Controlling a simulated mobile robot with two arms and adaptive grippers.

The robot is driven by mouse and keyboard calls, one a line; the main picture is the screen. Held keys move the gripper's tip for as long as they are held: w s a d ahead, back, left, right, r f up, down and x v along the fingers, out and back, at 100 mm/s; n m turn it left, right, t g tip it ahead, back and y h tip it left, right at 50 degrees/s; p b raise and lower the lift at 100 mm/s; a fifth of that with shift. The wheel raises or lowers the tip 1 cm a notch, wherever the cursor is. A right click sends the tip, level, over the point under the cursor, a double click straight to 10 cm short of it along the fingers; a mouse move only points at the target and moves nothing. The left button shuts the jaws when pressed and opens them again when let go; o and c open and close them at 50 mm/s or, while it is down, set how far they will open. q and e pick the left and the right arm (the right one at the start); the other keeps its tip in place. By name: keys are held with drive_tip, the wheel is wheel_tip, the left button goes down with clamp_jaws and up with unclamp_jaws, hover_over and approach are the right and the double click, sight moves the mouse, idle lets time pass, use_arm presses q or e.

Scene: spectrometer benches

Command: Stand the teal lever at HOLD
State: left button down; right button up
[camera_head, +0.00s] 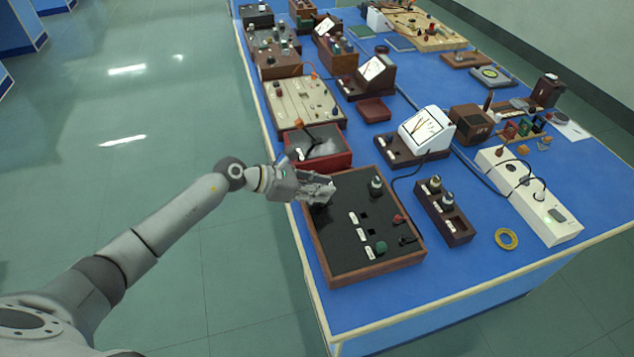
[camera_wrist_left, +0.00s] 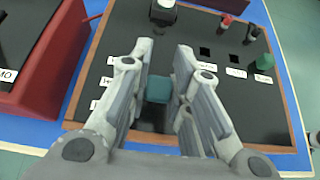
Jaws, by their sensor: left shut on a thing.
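The teal lever (camera_wrist_left: 158,89) stands between the fingers of my left gripper (camera_wrist_left: 165,62) in the left wrist view, and the gripper is shut on it. The lever rises from a black panel in a wooden frame (camera_wrist_left: 230,118). White labels (camera_wrist_left: 107,82) lie left of it, partly covered by a finger, and I cannot tell which one it is at. In the head view my left gripper (camera_head: 325,190) reaches over the upper left part of the panel (camera_head: 345,255) and hides the lever there. My right gripper is not in view.
On the same panel are a green knob (camera_head: 381,248), a red terminal (camera_head: 399,219) and a dark knob with a pale top (camera_head: 376,186). A red-sided box (camera_head: 318,149) stands just behind. A brass ring (camera_head: 506,239) lies on the blue bench to the right.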

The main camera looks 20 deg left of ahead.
use_arm(q)
drive_tip(key=y+p, duration=0.1)
drive_tip(key=p, duration=0.1)
drive_tip(key=d+r+g+y+p, duration=0.1)
drive_tip(key=p, duration=0.1)
drive_tip(key=shift+w, duration=0.4)
drive_tip(key=shift+w+d+g+y+p, duration=0.1)
drive_tip(key=shift+d+g+y+p, duration=0.2)
drive_tip(key=shift+p, duration=0.1)
drive_tip(key=shift+w+d+f+g+y+p, duration=0.2)
drive_tip(key=shift+f+g+y+p, duration=0.1)
drive_tip(key=shift+g+y+p, duration=0.15)
drive_tip(key=shift+f, duration=0.1)
drive_tip(key=c, duration=1.3)
unclamp_jaws()
drive_tip(key=shift+a, duration=0.1)
